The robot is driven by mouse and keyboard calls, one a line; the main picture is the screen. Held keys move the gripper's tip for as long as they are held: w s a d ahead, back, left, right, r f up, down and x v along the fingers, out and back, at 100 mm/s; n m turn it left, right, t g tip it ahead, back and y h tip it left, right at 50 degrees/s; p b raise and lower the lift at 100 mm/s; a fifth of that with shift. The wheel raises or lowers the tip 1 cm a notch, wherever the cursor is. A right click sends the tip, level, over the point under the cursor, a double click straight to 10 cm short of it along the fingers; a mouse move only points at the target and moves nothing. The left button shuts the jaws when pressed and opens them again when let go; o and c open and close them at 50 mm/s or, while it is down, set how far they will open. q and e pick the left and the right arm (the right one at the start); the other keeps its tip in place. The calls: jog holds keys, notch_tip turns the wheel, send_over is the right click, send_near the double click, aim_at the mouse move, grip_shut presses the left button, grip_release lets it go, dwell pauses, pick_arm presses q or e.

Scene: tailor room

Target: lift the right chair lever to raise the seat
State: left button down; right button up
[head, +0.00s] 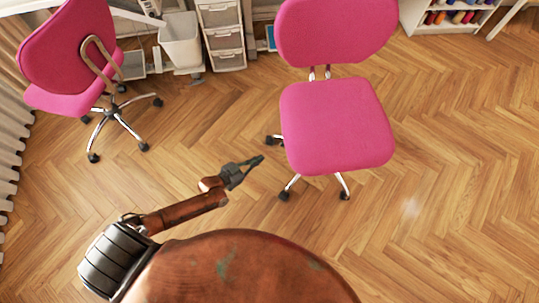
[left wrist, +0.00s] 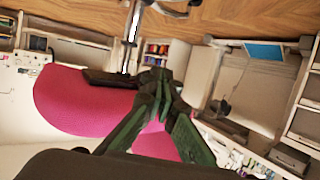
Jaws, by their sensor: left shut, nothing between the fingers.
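The right chair has a pink seat (head: 337,125) and a pink backrest (head: 335,30) on a chrome base with dark casters. Its lever is hidden under the seat in the head view. My left gripper (head: 257,161) is just left of the seat, its shut fingers pointing toward the seat's left edge. In the left wrist view, which is upside down, the pink seat (left wrist: 80,102) lies behind the fingers. The shut left gripper (left wrist: 160,80) reaches near the dark plate (left wrist: 108,78) under the seat and the chrome post (left wrist: 131,38). I cannot make out the lever or any contact. My right gripper is out of view.
A second pink chair (head: 70,55) stands at the back left. A white bin (head: 181,43) and a drawer unit (head: 222,38) stand behind. A shelf with colored spools (head: 452,17) is at the back right. The wood floor (head: 455,150) is clear on the right.

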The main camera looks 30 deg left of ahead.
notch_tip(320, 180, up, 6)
jog(key=b, duration=0.3)
pick_arm(q)
jog(key=w+d+f+h+b, duration=0.1)
jog(key=w+d+f, duration=0.1)
jog(key=w+d, duration=0.4)
jog(key=shift+w+d+t, duration=0.25)
jog(key=shift+w+t, duration=0.05)
jog(key=shift+w, duration=1.7)
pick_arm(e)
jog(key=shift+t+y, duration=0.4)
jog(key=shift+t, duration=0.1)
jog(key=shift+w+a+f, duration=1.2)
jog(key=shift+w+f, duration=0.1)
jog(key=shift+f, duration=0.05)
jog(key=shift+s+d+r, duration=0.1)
